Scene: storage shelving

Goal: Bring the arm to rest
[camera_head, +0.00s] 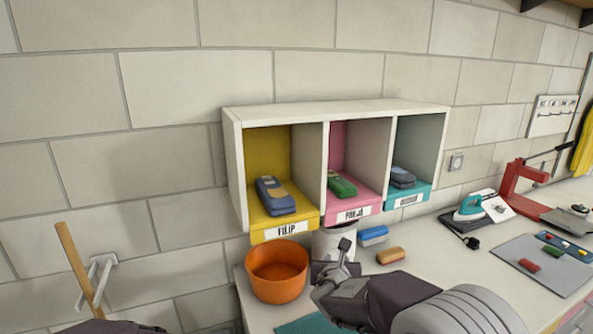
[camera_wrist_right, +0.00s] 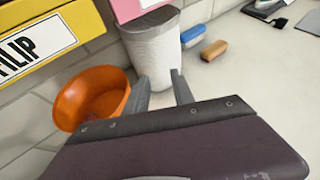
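My right gripper (camera_head: 341,258) is in front of the shelf, over the counter near the orange bowl. In the right wrist view its two fingers (camera_wrist_right: 163,92) are apart with nothing between them. A white cylindrical container (camera_wrist_right: 153,48) stands beyond the fingertips; in the head view the gripper partly covers it (camera_head: 333,240). Only a dark piece, likely of my left arm, shows at the bottom left of the head view; the left fingers are out of sight.
The wall shelf has yellow (camera_head: 284,229), pink (camera_head: 352,211) and teal (camera_head: 408,199) compartments, each with an item. The orange bowl (camera_head: 277,272) stands left of my gripper. A blue brush (camera_head: 373,236) and brown block (camera_head: 390,256) lie right. An iron (camera_head: 470,208) is further right.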

